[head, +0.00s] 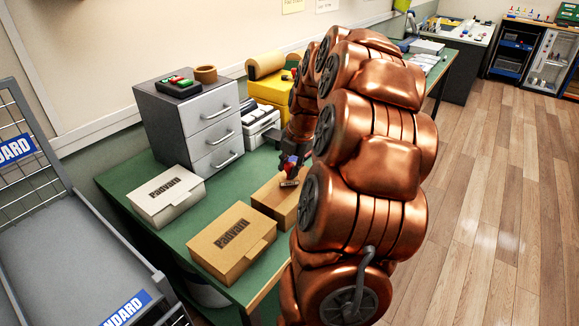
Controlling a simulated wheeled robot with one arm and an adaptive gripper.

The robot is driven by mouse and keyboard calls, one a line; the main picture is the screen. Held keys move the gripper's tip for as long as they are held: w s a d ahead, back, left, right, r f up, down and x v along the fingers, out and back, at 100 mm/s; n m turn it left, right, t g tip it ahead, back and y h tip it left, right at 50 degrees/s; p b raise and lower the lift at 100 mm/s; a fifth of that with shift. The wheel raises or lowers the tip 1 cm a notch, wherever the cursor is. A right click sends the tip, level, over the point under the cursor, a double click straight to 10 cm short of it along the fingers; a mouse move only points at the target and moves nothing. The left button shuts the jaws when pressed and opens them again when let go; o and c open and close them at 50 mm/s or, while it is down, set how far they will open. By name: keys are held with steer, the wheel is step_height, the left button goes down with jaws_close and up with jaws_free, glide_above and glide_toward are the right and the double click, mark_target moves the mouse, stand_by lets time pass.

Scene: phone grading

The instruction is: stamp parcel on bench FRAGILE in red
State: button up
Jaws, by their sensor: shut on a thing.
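My gripper (290,170) is at the far end of my copper arm, shut on a small stamp (289,183) with red and blue parts. The stamp is at the top of a plain brown parcel (268,201) on the green bench (190,232); I cannot tell whether it touches. My arm hides the parcel's right part, and no print shows on its visible top. A white box (165,207) and a larger brown box (232,262), both printed "Padvard" or similar, lie to the left and in front.
A grey drawer unit (193,132) holds a dark tray (177,87) with green and red items and a brown ring (206,73). A yellow unit (270,90) stands behind. A grey cart (75,262) is at left. Open wooden floor (480,200) lies right.

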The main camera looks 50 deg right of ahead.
steer(key=shift+a+f+b, duration=0.1)
steer(key=shift+f+b, duration=0.55)
steer(key=shift+b, duration=0.2)
stand_by(2.5)
steer(key=shift+r, duration=0.15)
stand_by(0.4)
steer(key=shift+r, duration=3.5)
steer(key=shift+p, duration=0.3)
